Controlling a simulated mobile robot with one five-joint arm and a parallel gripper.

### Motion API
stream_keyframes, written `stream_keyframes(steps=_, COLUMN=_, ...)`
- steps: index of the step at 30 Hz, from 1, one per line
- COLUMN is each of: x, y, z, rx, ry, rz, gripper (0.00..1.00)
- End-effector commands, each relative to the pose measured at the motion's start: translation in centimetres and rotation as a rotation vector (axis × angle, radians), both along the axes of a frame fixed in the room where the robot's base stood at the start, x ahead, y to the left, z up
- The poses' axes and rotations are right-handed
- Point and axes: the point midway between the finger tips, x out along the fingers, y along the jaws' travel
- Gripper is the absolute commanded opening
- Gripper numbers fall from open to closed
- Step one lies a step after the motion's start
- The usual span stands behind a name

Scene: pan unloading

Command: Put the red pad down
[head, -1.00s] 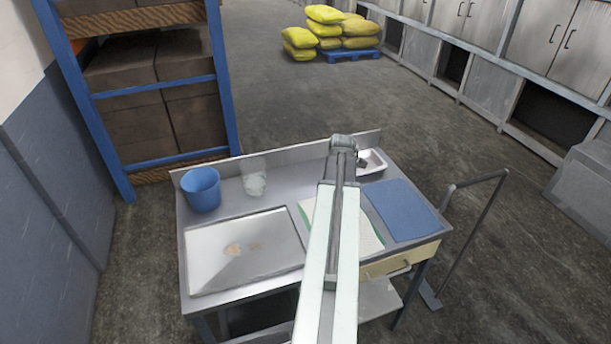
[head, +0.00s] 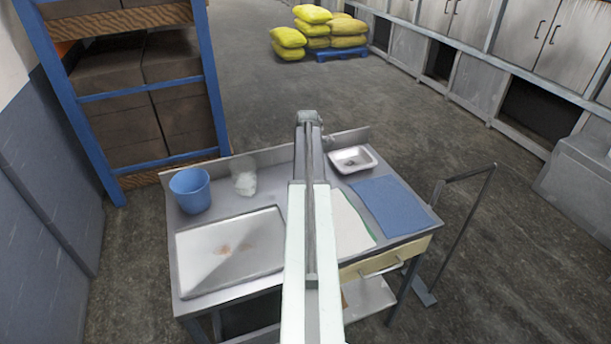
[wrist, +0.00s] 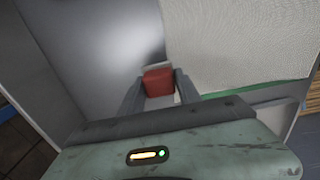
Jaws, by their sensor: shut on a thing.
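The red pad (wrist: 158,80) sits between the two grey fingers of my gripper (wrist: 157,88) in the wrist view. My gripper is shut on it. A pale part shows just below the red. The pad appears over bare grey metal, beside the left edge of a white cloth (wrist: 235,45) with a green border. I cannot tell whether it touches the surface. In the head view my arm hides the pad and the fingers. That arm reaches over the metal table (head: 277,157), between the large tray and the cloth (head: 350,222).
On the table are a blue bucket (head: 190,190), a clear glass-like item (head: 245,182), a large metal tray (head: 225,283), a small white dish (head: 367,154) and a blue mat (head: 392,206). A rack (head: 220,110) stands behind left. A bent metal rail (head: 467,172) stands at right.

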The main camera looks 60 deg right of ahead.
Motion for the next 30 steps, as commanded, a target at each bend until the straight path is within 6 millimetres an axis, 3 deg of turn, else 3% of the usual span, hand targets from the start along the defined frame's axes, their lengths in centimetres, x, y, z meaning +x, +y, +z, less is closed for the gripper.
stream_keyframes(steps=1, x=1.4, y=-1.7, z=-0.3, rx=0.000, ry=0.000, rz=0.001, gripper=0.00)
stream_keyframes(steps=3, x=2.8, y=-3.2, z=-0.5, rx=0.000, ry=0.000, rz=0.002, gripper=0.00)
stream_keyframes(steps=8, x=4.6, y=-5.2, z=-0.7, rx=0.000, ry=0.000, rz=0.002, gripper=0.00)
stream_keyframes(steps=17, x=5.5, y=-6.3, z=-0.8, rx=0.000, ry=0.000, rz=0.001, gripper=0.00)
stream_keyframes(steps=23, x=5.3, y=-6.1, z=-4.7, rx=0.000, ry=0.000, rz=0.000, gripper=0.00)
stream_keyframes(steps=30, x=5.3, y=-6.2, z=-4.3, rx=0.000, ry=0.000, rz=0.000, gripper=0.00)
